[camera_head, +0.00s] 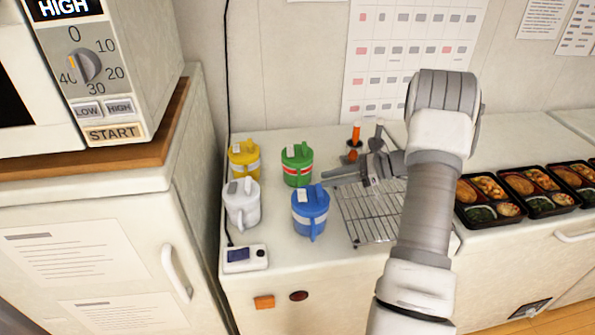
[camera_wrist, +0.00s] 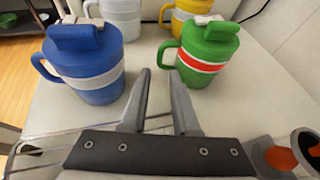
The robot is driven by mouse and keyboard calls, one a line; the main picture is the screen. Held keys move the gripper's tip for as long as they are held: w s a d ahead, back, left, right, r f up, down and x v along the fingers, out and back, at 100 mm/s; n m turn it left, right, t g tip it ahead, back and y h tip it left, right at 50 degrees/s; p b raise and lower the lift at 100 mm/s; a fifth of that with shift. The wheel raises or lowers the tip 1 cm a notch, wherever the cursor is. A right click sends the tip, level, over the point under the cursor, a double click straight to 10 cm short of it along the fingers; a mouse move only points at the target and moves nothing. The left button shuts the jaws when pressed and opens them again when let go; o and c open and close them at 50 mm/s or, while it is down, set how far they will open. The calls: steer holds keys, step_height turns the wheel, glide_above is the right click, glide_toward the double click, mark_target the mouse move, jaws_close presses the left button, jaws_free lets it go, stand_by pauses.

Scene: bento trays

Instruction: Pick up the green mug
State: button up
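The green mug (camera_head: 297,166) stands upright on the white counter, with a red and white band and a lid. It also shows upright in the wrist view (camera_wrist: 208,55), just beyond and right of my fingertips, its handle pointing left. My gripper (camera_wrist: 160,78) is open, with nothing between its fingers. In the head view my gripper (camera_head: 332,172) is to the right of the green mug, its fingers pointing left toward it. The fingers look apart from the mug.
A blue mug (camera_head: 310,212) stands in front of the green one, a yellow mug (camera_head: 244,158) to its left, and a white mug (camera_head: 241,202) front left. A wire rack (camera_head: 368,222) lies right of them. A container with an orange-handled item (camera_head: 355,140) stands behind my gripper.

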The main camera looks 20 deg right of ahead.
mark_target(289, 196)
steer(key=x, duration=1.2)
steer(key=shift+a, duration=0.15)
jaws_close()
steer(key=shift+w+r, duration=0.1)
steer(key=shift+r, duration=0.05)
stand_by(0.8)
